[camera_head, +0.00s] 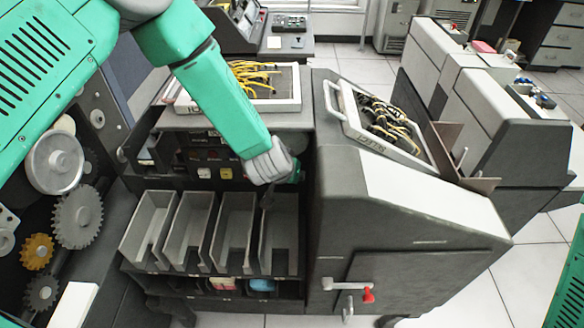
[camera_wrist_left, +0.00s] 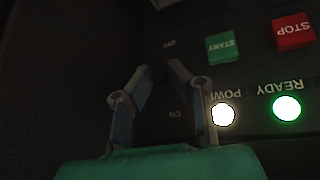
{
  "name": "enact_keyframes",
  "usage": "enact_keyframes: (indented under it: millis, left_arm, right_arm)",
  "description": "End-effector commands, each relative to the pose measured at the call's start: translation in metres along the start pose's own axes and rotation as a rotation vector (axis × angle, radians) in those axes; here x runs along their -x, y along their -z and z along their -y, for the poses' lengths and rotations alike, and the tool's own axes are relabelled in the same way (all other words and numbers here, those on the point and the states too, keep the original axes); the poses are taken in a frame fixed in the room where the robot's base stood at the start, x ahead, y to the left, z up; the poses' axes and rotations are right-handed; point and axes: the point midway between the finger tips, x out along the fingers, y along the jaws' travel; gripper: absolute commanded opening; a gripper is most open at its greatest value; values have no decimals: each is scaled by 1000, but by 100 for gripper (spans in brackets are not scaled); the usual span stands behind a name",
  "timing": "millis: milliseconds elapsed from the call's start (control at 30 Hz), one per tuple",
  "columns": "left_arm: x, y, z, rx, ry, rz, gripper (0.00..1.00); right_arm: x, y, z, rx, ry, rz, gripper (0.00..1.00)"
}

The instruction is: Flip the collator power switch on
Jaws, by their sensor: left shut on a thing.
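The collator (camera_head: 340,230) is a dark grey machine with slanted sorting bins and a front control panel (camera_head: 205,160). My left gripper (camera_head: 291,176) is at the right end of that panel, partly hidden by my wrist. In the left wrist view my left gripper (camera_wrist_left: 160,74) has its fingertips close together between upside-down OFF and ON labels. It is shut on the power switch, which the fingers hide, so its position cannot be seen. The POWER lamp (camera_wrist_left: 223,114) glows white and the READY lamp (camera_wrist_left: 287,108) glows green. My right gripper is out of view.
A green START button (camera_wrist_left: 222,46) and a red STOP button (camera_wrist_left: 293,31) sit beside the fingers. Empty grey bins (camera_head: 235,235) lie below the panel. An open wiring tray (camera_head: 375,125) with yellow cables leans at the right.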

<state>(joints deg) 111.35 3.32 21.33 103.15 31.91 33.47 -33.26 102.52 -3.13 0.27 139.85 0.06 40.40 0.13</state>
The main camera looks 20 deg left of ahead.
Motion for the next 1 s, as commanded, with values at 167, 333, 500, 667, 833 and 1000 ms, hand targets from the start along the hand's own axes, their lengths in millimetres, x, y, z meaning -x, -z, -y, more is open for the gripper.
enact_keyframes:
  millis: [167,333,500,667,833,1000]
  left_arm:
    - [1,6,0,6,-5,20,0]
    - [0,7,0,9,-6,26,0]
    - [0,7,0,9,-6,25,0]
    - [0,7,0,9,-6,25,35]
    - [0,5,0,8,-5,29,35]
    - [2,4,0,8,-6,31,35]
  right_arm:
    - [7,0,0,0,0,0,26]
    - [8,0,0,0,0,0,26]
    - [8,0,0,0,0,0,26]
    - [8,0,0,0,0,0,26]
    - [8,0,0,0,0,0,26]
    - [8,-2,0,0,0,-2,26]
